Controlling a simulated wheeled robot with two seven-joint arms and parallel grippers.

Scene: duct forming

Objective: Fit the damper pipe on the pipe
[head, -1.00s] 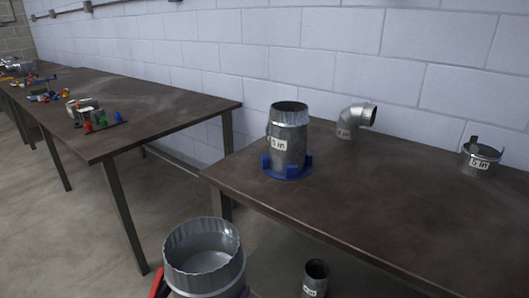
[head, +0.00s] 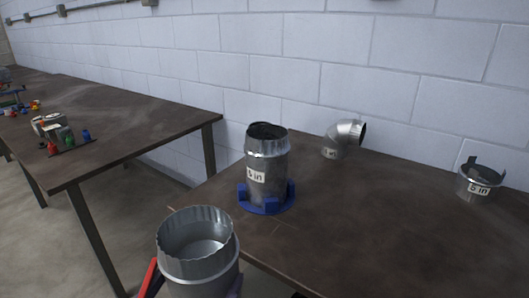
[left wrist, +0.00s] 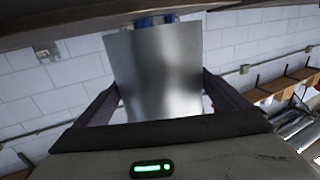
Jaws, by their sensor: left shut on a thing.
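A grey metal pipe with a crimped rim and a white size label (head: 257,176) stands upright on the table in a blue holder (head: 267,207). My left gripper (left wrist: 162,97) is shut on a wide, open-topped metal pipe (head: 200,268), likely the damper pipe; no damper shows. It is held nearly upright in front of the table's near edge, apart from the standing pipe. In the left wrist view the held pipe (left wrist: 155,70) sits between both dark fingers, with part of a blue thing (left wrist: 155,20) beyond it. My right gripper is out of view.
A metal elbow (head: 345,138) and a short labelled collar (head: 480,181) stand farther right on the table (head: 380,230). The table between them and the holder is clear. A second table (head: 130,125) with small coloured parts is at the left. A block wall runs behind.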

